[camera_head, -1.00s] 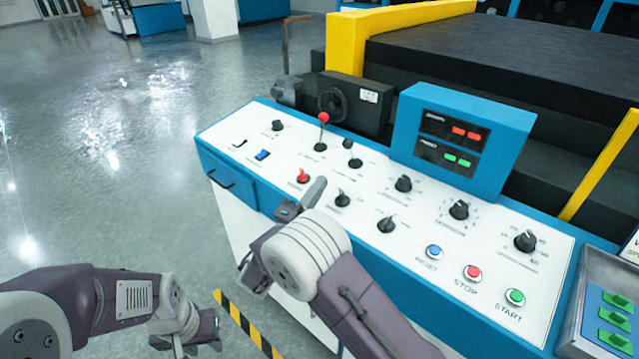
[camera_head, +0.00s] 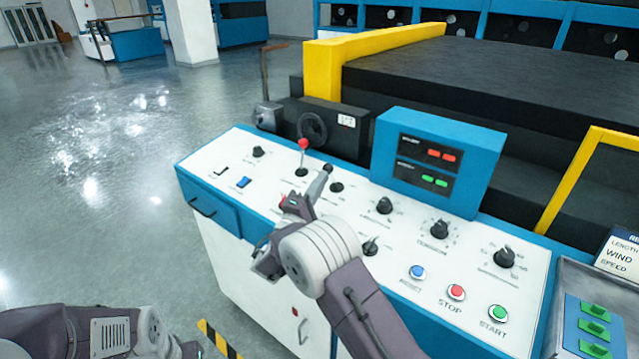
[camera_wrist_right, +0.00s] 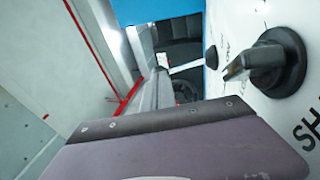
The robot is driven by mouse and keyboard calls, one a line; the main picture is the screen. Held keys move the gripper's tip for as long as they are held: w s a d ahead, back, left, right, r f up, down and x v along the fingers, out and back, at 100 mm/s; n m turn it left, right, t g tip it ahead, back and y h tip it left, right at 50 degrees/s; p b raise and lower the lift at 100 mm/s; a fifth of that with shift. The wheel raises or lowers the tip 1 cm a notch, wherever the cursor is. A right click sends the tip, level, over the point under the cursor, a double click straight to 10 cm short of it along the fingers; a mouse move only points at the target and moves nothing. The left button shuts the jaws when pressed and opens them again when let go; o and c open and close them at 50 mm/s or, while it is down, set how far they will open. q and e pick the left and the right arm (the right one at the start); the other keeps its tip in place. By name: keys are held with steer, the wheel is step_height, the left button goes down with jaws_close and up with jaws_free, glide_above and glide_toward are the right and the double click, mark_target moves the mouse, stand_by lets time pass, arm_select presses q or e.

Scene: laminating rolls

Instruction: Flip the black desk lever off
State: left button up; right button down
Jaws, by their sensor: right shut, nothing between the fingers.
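The black desk lever (camera_head: 327,168) stands on the white top of the control desk, right of a red-ball lever (camera_head: 303,145). Its black tip shows just beyond my right gripper (camera_head: 321,184), which is shut and empty. The gripper is close to the lever; I cannot tell whether they touch. The lever's lower part is partly hidden by the finger. In the right wrist view a black knob with a protruding handle (camera_wrist_right: 262,62) shows at the right; I cannot tell which control it is. My left gripper (camera_head: 188,349) is barely in view at the bottom edge.
The control desk (camera_head: 225,160) carries several black knobs, a blue rocker switch (camera_head: 243,182), and blue, red and green push buttons (camera_head: 456,292). A blue display box (camera_head: 437,160) stands behind, right of the lever. A dark machine with yellow rails lies beyond. Floor at left is clear.

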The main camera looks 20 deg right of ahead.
mark_target(328, 170)
steer(key=shift+r, duration=0.1)
steer(key=shift+w+d+r+g+y+p, duration=0.2)
steer(key=shift+d+r+g+y+p, duration=0.15)
steer(key=shift+r+p, duration=0.15)
steer(key=shift+w+d+r+g+y+p, duration=0.2)
steer(key=shift+r+g+y+p, duration=0.15)
steer(key=shift+r, duration=0.15)
steer(key=shift+w+d+r+m+g+y+p, duration=0.4)
steer(key=shift+w+d+r+g+y+p, duration=0.2)
steer(key=shift+d+g+y+p, duration=0.25)
steer(key=shift+w+d+r+g+y+p, duration=0.5)
steer(key=shift+d+g+y+p, duration=0.2)
steer(key=shift+p, duration=0.45)
steer(key=shift+w+d+g+y+p, duration=0.45)
steer(key=shift+g+y+p, duration=0.1)
steer(key=shift+p, duration=0.5)
